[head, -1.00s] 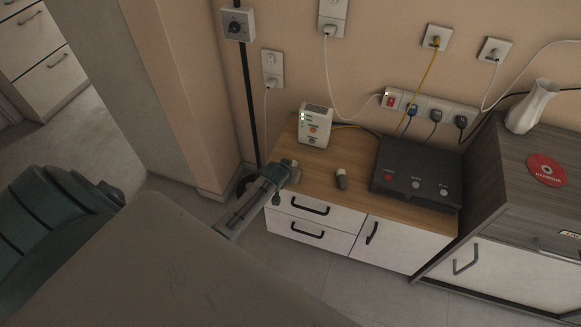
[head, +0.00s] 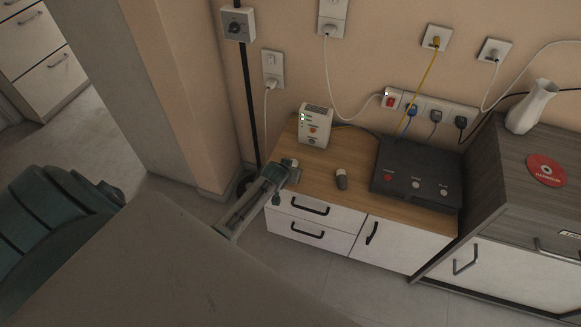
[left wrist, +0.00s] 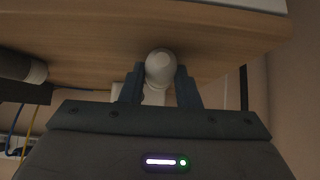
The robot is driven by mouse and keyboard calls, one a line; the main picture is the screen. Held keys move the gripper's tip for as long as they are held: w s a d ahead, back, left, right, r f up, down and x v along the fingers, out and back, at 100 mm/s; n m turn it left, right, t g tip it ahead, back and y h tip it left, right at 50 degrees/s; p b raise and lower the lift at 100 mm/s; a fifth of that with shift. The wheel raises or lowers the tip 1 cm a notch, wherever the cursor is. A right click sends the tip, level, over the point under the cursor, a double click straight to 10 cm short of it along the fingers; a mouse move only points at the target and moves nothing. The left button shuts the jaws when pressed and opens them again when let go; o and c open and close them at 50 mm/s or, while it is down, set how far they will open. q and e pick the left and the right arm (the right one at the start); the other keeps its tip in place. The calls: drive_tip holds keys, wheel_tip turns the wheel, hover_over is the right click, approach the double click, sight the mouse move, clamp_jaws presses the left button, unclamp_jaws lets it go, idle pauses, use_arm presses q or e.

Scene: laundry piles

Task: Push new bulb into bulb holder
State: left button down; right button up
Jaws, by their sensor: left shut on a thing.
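In the left wrist view, my left gripper (left wrist: 160,86) is shut on a round white bulb (left wrist: 160,67), with one dark finger on each side. In the head view, my left gripper (head: 288,176) is at the left edge of the wooden cabinet top, and the bulb cannot be made out there. A pale part (left wrist: 153,96) shows just beyond the bulb between the fingers; I cannot tell whether it is the bulb holder or whether the bulb touches it. My right gripper is not in view.
On the cabinet top (head: 300,172) are a small grey-and-pale cylinder (head: 341,180), a white box (head: 315,126) with lights, and a black box (head: 415,176) with buttons. A black pole (head: 250,100) stands behind my gripper. Cables hang along the wall. Wood between gripper and cylinder is clear.

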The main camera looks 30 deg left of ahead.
use_arm(q)
drive_tip(key=shift+r+p, duration=0.7)
drive_tip(key=shift+r, duration=0.1)
drive_tip(key=shift+r+p, duration=1.05)
wheel_tip(320, 180, up, 2)
drive_tip(key=shift+p, duration=1)
drive_tip(key=shift+r+p, duration=0.35)
drive_tip(key=shift+p, duration=0.05)
drive_tip(key=shift+r+p, duration=0.3)
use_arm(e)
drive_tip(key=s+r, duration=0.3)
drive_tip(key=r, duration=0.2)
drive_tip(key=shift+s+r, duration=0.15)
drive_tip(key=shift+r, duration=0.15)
